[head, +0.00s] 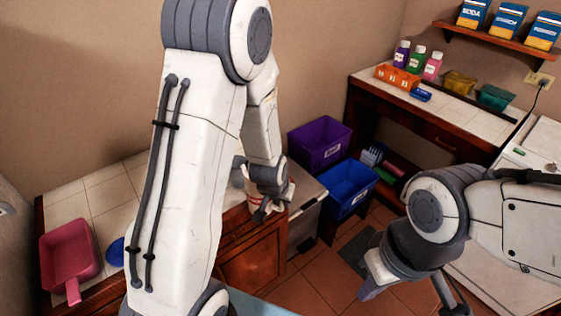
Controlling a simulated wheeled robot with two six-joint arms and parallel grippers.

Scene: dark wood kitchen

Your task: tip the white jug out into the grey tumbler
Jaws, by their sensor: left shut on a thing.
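My left arm reaches down across the middle of the head view. Its gripper (268,207) is shut on a white thing with red markings, which seems to be the white jug (252,186), above the tiled counter near its right end. The gripper and arm hide much of the jug, and I cannot tell its tilt. A grey shape just left of the jug, partly behind my arm, may be the grey tumbler (238,163); its opening is not clear. My right gripper (385,282) is low at the right, away from the counter; its jaws are not clear.
A pink dustpan (70,254) and a blue round thing (115,252) are on the tiled counter (108,195) at left. Purple (318,148) and blue (347,190) bins stand right of it. Bottles and an orange crate (397,76) are on the far counter. Tiled floor shows between.

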